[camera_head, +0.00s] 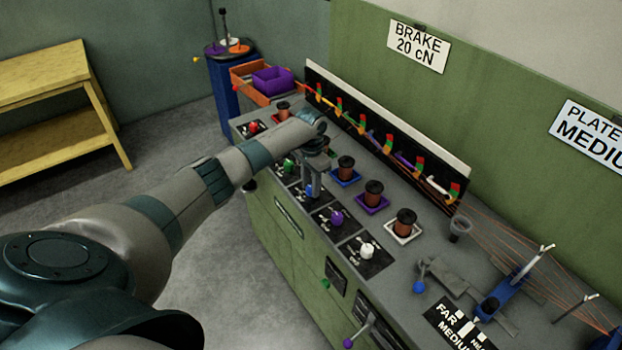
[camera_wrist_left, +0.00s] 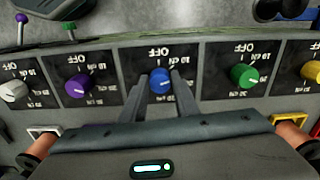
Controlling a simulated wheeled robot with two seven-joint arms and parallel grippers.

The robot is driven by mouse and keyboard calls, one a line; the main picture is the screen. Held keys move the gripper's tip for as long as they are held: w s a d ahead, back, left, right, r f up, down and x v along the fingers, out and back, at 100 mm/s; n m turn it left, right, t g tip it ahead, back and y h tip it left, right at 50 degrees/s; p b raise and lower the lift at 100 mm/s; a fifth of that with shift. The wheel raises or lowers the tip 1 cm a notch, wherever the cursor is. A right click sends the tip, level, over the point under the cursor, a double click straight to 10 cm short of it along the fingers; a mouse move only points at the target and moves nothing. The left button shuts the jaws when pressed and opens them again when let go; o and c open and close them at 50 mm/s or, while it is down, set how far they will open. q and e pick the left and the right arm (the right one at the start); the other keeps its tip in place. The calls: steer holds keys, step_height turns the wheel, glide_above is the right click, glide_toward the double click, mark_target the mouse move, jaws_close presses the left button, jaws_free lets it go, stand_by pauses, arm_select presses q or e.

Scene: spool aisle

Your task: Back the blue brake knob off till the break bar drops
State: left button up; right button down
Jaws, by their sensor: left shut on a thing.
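The blue brake knob (camera_wrist_left: 160,80) sits on its dark dial plate marked OFF, between the purple and green knobs in the left wrist view. A pale pointer mark shows on the knob. My left gripper (camera_wrist_left: 161,84) is shut on it, one finger on each side. A long black panel (camera_head: 405,158) behind the spools carries several small coloured bars and red-green flags. I cannot tell which way the blue one's break bar lies. My right gripper is out of view.
A purple knob (camera_head: 337,217), a white knob (camera_head: 367,251) and a green knob (camera_head: 289,166) stand close beside the left gripper. Copper spools, including one on a blue tray (camera_head: 346,181), stand behind. A lever with a blue ball (camera_head: 418,287) is farther right.

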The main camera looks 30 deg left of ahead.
arm_select(q)
steer(key=n+p, duration=0.2)
steer(key=n, duration=0.1)
steer(key=shift+r+n+p, duration=0.2)
steer(key=shift+n+p, duration=0.1)
steer(key=shift+p, duration=0.05)
steer(key=shift+f+n+p, duration=0.1)
steer(key=shift+n+p, duration=0.7)
steer(key=shift+n, duration=0.5)
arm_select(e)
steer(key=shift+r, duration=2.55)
arm_select(q)
steer(key=o, duration=1.1)
steer(key=shift+c, duration=0.2)
step_height(320, 180, up, 17)
steer(key=b, duration=0.5)
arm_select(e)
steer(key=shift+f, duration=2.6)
